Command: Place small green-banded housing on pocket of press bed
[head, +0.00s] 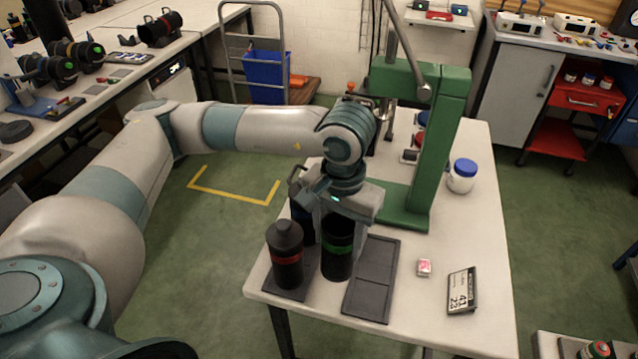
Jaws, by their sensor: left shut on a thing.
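My left gripper (340,213) comes down from above and is shut on the black housing with a green band (337,262), near its top. The housing is upright, at the right edge of a dark tray; I cannot tell whether its base touches anything. A black housing with a red band (286,272) and a narrower neck stands just to its left. A dark blue-banded part (301,226) is partly hidden behind them. The green press (441,150) stands behind to the right, with its green base (408,208); its bed and pocket are largely hidden by my arm.
A flat dark tray with shallow compartments (368,291) lies empty right of the housing.

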